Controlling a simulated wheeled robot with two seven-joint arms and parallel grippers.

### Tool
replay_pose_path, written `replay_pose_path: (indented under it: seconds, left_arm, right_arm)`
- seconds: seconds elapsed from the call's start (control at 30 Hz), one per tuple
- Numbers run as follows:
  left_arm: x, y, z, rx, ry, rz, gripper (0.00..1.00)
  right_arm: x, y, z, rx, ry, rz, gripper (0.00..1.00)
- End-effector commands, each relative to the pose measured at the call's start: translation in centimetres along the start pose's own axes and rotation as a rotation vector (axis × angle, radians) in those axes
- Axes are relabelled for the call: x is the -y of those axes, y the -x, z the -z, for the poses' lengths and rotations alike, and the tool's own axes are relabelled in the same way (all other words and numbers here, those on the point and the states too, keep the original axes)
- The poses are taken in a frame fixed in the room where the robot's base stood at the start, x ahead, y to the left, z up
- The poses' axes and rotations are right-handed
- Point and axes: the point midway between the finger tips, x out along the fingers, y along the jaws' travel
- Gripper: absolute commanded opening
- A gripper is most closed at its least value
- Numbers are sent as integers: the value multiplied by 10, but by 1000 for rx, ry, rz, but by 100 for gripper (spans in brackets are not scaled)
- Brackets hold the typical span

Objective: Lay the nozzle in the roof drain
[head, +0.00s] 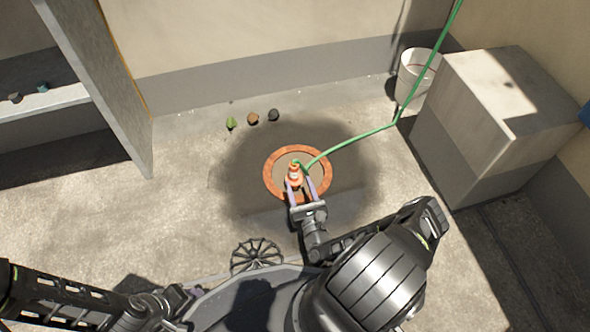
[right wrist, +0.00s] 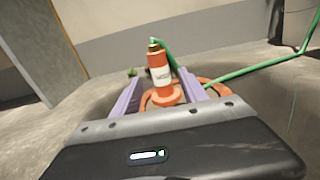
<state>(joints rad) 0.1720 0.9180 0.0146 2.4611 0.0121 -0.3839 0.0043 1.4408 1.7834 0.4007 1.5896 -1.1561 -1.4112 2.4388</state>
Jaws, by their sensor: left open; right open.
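The nozzle (head: 294,174) is orange with a white band, and a green hose runs from its brass-coloured end. It is at the roof drain, whose orange ring (head: 325,185) surrounds a brown centre on a dark patch of floor. In the right wrist view the nozzle (right wrist: 161,75) looks upright, its wide orange end low by the ring (right wrist: 218,88). My right gripper (head: 300,185) is open, its purple fingers on either side of the nozzle; I cannot tell whether they touch it. My left gripper (head: 178,293) is open and empty at the lower left, away from the drain.
A black spoked grate (head: 257,254) lies near my base. The green hose (head: 350,140) crosses to a white bucket (head: 415,75) and rises. A pale block (head: 490,120) stands right. Floor to the left is clear.

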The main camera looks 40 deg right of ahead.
Motion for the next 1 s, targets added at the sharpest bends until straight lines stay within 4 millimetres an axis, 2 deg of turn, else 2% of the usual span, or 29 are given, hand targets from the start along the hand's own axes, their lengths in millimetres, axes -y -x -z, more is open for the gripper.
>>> replay_pose_path:
  seconds: [0.1, 0.23, 1.0]
  left_arm:
    - [-2, 5, 0, 1, -1, 1, 50]
    - [-2, 6, -1, 1, -1, 1, 50]
    - [-2, 6, 0, 0, -1, 1, 50]
  right_arm:
    - [1, 17, -1, -2, -2, 2, 51]
    - [0, 26, 0, 0, -1, 0, 51]
    - [-1, 26, 0, -2, 5, -4, 51]
